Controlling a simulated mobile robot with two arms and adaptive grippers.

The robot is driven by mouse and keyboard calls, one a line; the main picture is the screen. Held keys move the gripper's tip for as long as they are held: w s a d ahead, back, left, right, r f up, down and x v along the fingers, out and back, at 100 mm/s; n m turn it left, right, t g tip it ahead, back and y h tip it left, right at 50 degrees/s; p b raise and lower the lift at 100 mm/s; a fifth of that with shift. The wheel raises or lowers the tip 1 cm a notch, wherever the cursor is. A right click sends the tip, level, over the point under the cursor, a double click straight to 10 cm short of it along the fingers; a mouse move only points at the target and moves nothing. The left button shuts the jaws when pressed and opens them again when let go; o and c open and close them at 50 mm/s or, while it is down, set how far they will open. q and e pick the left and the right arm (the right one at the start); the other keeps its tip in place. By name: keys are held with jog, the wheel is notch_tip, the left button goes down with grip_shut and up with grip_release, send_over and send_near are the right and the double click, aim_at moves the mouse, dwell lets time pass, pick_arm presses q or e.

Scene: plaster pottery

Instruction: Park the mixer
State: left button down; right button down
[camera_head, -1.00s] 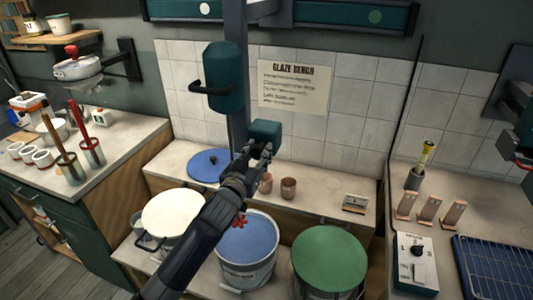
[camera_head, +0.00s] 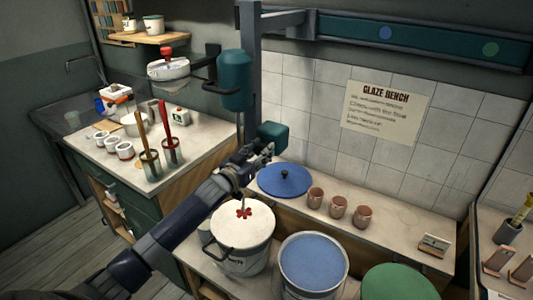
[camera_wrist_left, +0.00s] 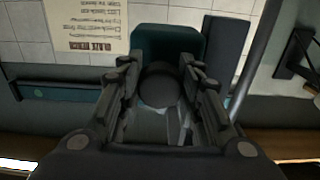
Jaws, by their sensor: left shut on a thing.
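The mixer's teal motor body (camera_head: 235,82) hangs beside a dark upright post under the wall rail (camera_head: 430,42). A smaller teal block (camera_head: 272,133) sits lower on the mixer. My left gripper (camera_head: 262,152) is shut on a dark round knob (camera_wrist_left: 158,85) in front of this block; the left wrist view shows the knob between the fingers. The mixer's red paddle (camera_head: 244,212) shows over the white-topped bucket (camera_head: 232,238); I cannot tell its exact height above the surface. My forearm hides part of the shaft. My right gripper is not in view.
A blue-filled bucket (camera_head: 313,262) and a green one (camera_head: 400,284) stand to the right. A blue lid (camera_head: 284,180) and several clay cups lie on the ledge behind. The left counter (camera_head: 190,137) holds pots with tall tools. The rail has blue and green dots.

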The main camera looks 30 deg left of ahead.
pick_arm(q)
jog(key=shift+f, duration=0.1)
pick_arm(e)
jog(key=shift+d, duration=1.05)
pick_arm(q)
jog(key=c, duration=1.1)
grip_release()
jog(key=shift+d, duration=0.1)
jog(key=shift+s, duration=0.3)
jog(key=s, duration=1.1)
jog(key=shift+s+a, duration=0.2)
jog(key=shift+a, duration=0.05)
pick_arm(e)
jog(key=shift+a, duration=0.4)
